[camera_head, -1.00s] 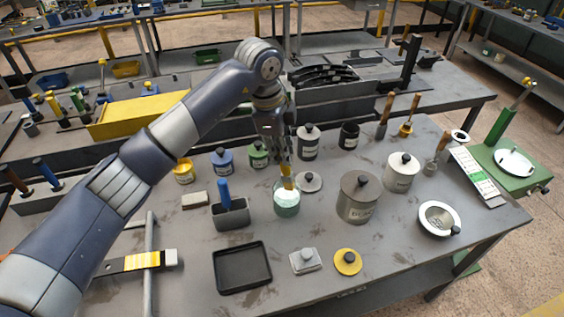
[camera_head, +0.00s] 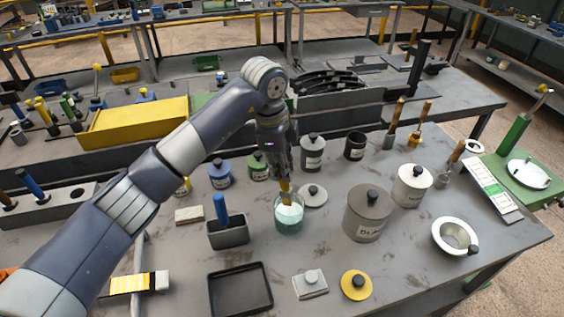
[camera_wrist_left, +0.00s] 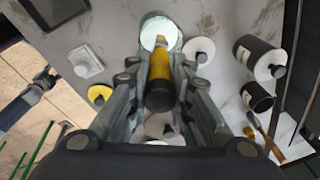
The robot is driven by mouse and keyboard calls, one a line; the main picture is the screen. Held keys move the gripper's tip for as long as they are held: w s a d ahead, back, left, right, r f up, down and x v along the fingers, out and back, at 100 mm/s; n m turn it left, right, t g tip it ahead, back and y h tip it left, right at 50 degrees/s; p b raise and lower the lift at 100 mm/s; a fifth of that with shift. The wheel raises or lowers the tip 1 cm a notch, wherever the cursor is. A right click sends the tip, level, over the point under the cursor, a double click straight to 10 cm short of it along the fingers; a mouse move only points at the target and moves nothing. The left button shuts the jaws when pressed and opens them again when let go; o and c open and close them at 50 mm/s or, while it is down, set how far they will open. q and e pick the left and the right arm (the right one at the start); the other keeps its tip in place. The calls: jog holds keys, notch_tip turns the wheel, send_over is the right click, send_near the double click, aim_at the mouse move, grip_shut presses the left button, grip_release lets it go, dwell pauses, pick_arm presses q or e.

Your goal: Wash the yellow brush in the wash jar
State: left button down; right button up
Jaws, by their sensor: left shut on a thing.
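The wash jar (camera_head: 289,218) is a glass jar with pale green liquid, standing on the grey table. My left gripper (camera_head: 284,172) is above it, pointing down, shut on the yellow brush (camera_head: 285,187). The brush's lower end is at the jar's mouth or inside it; how deep it reaches is hard to tell. In the left wrist view the yellow brush (camera_wrist_left: 160,72) lies between the fingers, its dark handle end toward the camera, with the wash jar (camera_wrist_left: 160,27) beyond it. My right gripper is not in view.
A grey lid (camera_head: 313,196) lies right beside the jar. A grey holder with a blue handle (camera_head: 229,235) stands to its left, a large labelled can (camera_head: 367,216) to its right. A black tray (camera_head: 240,291) and yellow lid (camera_head: 356,284) lie in front.

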aim_at(285, 188)
pick_arm(q)
jog(key=shift+f, duration=0.55)
jog(key=shift+d+f+b, duration=0.1)
jog(key=shift+f+b, duration=0.2)
jog(key=shift+b, duration=0.2)
jog(key=f, duration=0.1)
jog(key=f+b, duration=0.2)
jog(key=shift+w+d+f, duration=0.1)
jog(key=shift+w+d, duration=0.1)
jog(key=shift+w, duration=0.05)
jog(key=shift+f, duration=0.3)
jog(key=shift+d+f+b, duration=0.1)
jog(key=shift+f+b, duration=0.6)
jog(key=shift+b, duration=0.05)
jog(key=shift+w+d+f+b, duration=0.1)
jog(key=shift+w+f+b, duration=0.1)
jog(key=shift+f+b, duration=0.5)
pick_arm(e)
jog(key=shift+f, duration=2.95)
pick_arm(q)
jog(key=shift+f, duration=0.15)
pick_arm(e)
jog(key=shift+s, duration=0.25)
pick_arm(q)
jog(key=shift+w, duration=0.1)
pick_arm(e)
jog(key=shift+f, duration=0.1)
